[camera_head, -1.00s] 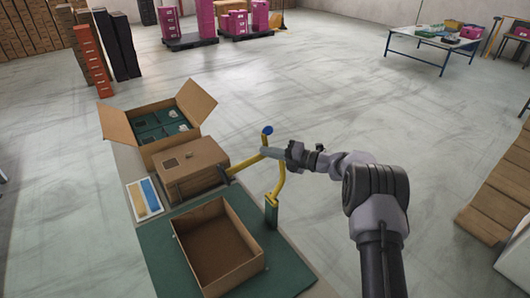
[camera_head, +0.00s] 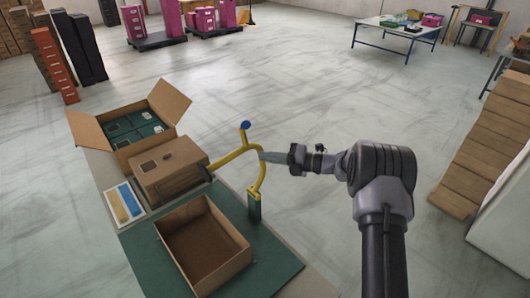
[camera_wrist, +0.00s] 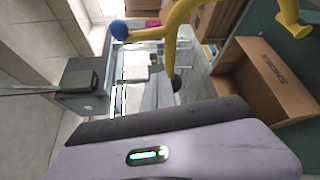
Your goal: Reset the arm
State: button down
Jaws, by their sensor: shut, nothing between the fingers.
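My arm reaches in from the lower right of the head view, and my gripper (camera_head: 264,156) points left. It is shut and empty. Its tip is close to a yellow bent-pipe fixture (camera_head: 258,180) with a blue ball on top and a green base; I cannot tell whether they touch. In the wrist view the yellow fixture (camera_wrist: 175,25) crosses the top, and my own wrist body fills the bottom.
An open empty carton (camera_head: 240,262) stands on the green mat (camera_head: 140,262). Behind it are a closed brown box (camera_head: 170,170) and an open carton of green boxes (camera_head: 170,98). Stacked brown boxes (camera_head: 480,150) stand at right. The floor between is clear.

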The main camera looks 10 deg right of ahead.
jog(key=s+a+r+n+g+h+b, duration=0.25)
jog(key=s+n+b, duration=0.35)
jog(key=s+n, duration=0.35)
jog(key=s+a+r+n+g+h+b, duration=0.15)
jog(key=s+a+n+h+b, duration=0.3)
jog(key=s+n, duration=0.5)
jog(key=s+d+f+n+t+h+b, duration=0.1)
jog(key=s+d+f+n+h+b, duration=0.1)
jog(key=s+n, duration=0.3)
jog(key=s+d+f+n+h+b, duration=0.2)
jog(key=s+d+f+n+b, duration=0.1)
jog(key=s, duration=0.7)
jog(key=s+d+f+n+t+h+b, duration=0.1)
jog(key=s+d+f+n+h+b, duration=0.1)
jog(key=s+n, duration=0.5)
notch_tip(320, 180, down, 2)
jog(key=shift+s+d+f+n+t+b, duration=0.1)
jog(key=shift+s+d+n+t+b, duration=0.3)
jog(key=shift+b, duration=0.65)
